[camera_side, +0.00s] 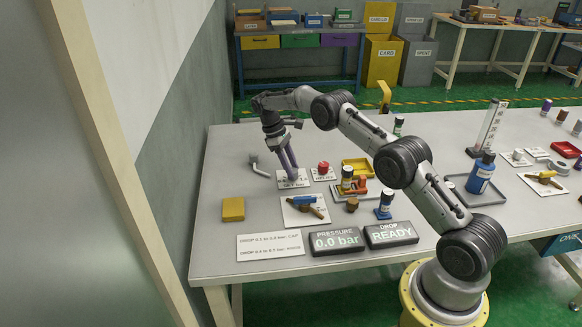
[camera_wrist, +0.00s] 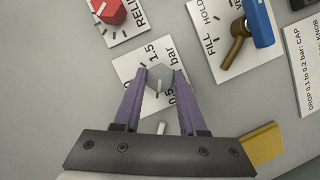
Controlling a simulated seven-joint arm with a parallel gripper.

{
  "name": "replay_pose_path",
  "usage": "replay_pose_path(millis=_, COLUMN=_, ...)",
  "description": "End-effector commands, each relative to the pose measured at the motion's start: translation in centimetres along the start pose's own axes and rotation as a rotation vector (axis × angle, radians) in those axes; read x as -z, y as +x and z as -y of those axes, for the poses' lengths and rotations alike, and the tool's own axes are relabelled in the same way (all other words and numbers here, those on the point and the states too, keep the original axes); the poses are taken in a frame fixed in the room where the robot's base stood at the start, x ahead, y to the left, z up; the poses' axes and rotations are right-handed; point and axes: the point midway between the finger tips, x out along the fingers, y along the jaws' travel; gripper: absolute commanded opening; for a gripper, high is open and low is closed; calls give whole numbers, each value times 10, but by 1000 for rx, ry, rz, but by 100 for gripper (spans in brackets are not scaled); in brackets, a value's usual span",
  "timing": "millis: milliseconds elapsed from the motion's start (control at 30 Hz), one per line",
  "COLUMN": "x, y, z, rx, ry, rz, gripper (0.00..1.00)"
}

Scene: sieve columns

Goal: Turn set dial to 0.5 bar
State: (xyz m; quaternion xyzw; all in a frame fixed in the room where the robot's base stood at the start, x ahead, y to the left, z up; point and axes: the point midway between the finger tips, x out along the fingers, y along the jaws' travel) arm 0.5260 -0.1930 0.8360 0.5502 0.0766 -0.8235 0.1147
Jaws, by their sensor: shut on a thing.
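The set dial is a small grey faceted knob (camera_wrist: 160,77) on a white plate (camera_wrist: 130,68) printed with 0.5, 1.5 and bar. My gripper (camera_wrist: 160,80) has its two purple fingers closed on the sides of the knob, seen from above in the wrist view. A pale line runs down the knob's near part. The fingers hide part of the scale, so which mark the line meets cannot be told. In the side view my gripper (camera_side: 291,171) points down over the dial plate (camera_side: 293,183), and the knob is hidden. The pressure display (camera_side: 337,240) reads 0.0 bar.
A red relief knob (camera_side: 323,167) stands right of the dial. A grey bent pipe (camera_side: 258,168) and yellow block (camera_side: 233,209) are left.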

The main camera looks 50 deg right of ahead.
Motion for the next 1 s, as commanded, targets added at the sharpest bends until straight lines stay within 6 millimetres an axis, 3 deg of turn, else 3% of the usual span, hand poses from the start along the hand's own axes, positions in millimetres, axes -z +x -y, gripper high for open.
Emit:
replay_pose_path(millis=33, x=0, y=-1, z=0, rx=-2, ry=-2, rz=-2, gripper=0)
replay_pose_path(millis=67, x=0, y=-1, z=0, rx=-2, ry=-3, rz=-2, gripper=46)
replay_pose_path(millis=200, x=0, y=-1, z=0, rx=-1, ry=-2, rz=-1, gripper=71)
replay_pose_path(millis=567, x=0, y=-4, z=0, rx=-1, ry=0, rz=-1, gripper=71)
replay_pose_path(millis=1000, x=2, y=-63, z=-1, rx=-2, ry=-1, rz=-3, gripper=71)
